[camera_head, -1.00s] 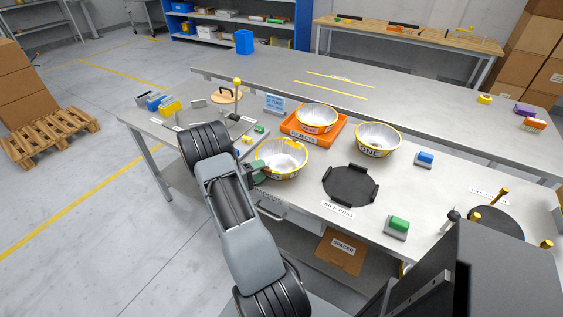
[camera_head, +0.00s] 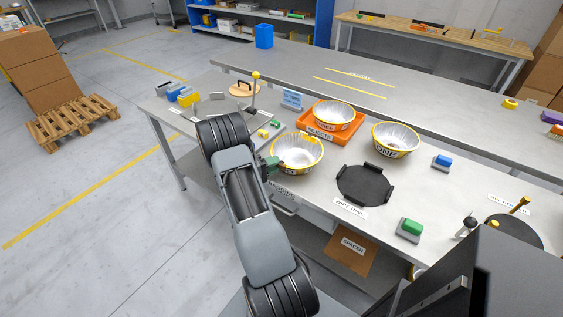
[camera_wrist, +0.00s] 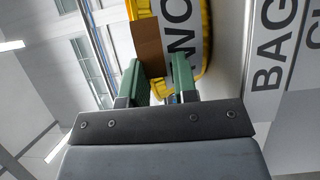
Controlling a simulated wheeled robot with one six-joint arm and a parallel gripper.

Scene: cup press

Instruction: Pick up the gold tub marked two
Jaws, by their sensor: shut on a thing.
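The gold tub marked two (camera_head: 297,153) is a shiny silver bowl with a yellow rim and a white label band, near the left front edge of the bench. In the wrist view its label (camera_wrist: 183,40) reads "WO", with the T hidden. My gripper (camera_head: 271,166) reaches the tub's left side. In the wrist view the green fingers of my gripper (camera_wrist: 157,78) are shut on the tub's side, with a flat brown piece (camera_wrist: 149,45) between them. I cannot tell whether the tub's base rests on the bench.
Tub ONE (camera_head: 396,140) stands to the right. An orange REJECTS tray (camera_head: 318,138) holds another bowl behind. A black round fixture (camera_head: 365,186) lies right of tub two. Green (camera_head: 410,229) and blue (camera_head: 442,162) button blocks stand farther right. A yellow-knobbed post (camera_head: 255,92) rises at the left.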

